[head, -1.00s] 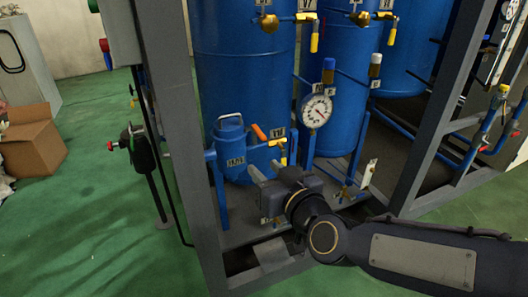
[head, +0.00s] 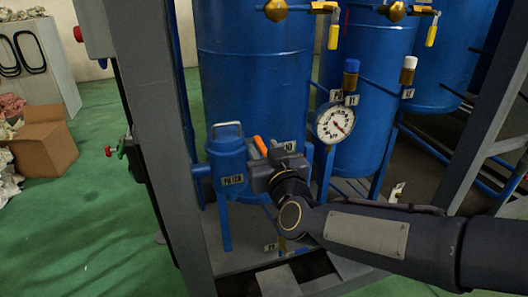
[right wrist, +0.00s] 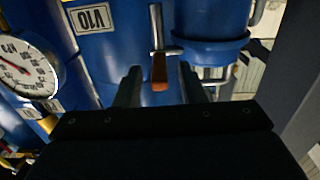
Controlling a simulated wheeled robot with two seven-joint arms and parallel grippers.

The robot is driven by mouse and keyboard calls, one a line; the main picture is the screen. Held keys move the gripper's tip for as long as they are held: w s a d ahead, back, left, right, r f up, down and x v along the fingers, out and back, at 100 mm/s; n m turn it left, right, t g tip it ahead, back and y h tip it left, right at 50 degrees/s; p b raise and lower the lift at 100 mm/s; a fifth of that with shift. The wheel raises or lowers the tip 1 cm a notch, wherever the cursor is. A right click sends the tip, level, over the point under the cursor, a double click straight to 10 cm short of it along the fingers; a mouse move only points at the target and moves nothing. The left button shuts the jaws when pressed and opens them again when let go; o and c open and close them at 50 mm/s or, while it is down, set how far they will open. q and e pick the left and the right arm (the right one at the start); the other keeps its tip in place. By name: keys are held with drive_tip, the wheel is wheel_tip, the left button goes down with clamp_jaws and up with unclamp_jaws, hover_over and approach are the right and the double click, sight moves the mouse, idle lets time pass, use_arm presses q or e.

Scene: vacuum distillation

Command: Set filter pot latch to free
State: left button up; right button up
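The filter pot (head: 228,158) is a small blue lidded vessel with a label, at the lower left of the blue tanks in the head view. Its latch (head: 260,146) has an orange grip that shows just right of the pot, behind my right gripper (head: 264,172). In the right wrist view the latch (right wrist: 159,70) is a metal lever whose orange end points at the camera. It lies between the two spread fingers of my right gripper (right wrist: 160,80), with gaps on both sides. The gripper is open. My left gripper is not in view.
A pressure gauge (head: 334,123) stands right of the gripper and also shows in the right wrist view (right wrist: 25,68). A grey frame post (head: 150,140) rises left of the pot. Large blue tanks (head: 252,70) are behind. Green floor is open at the left, near a cardboard box (head: 45,145).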

drive_tip(key=shift+w+a, duration=0.2)
drive_tip(key=shift+w, duration=0.4)
drive_tip(key=shift+c, duration=0.2)
clamp_jaws()
drive_tip(key=shift+s, duration=0.1)
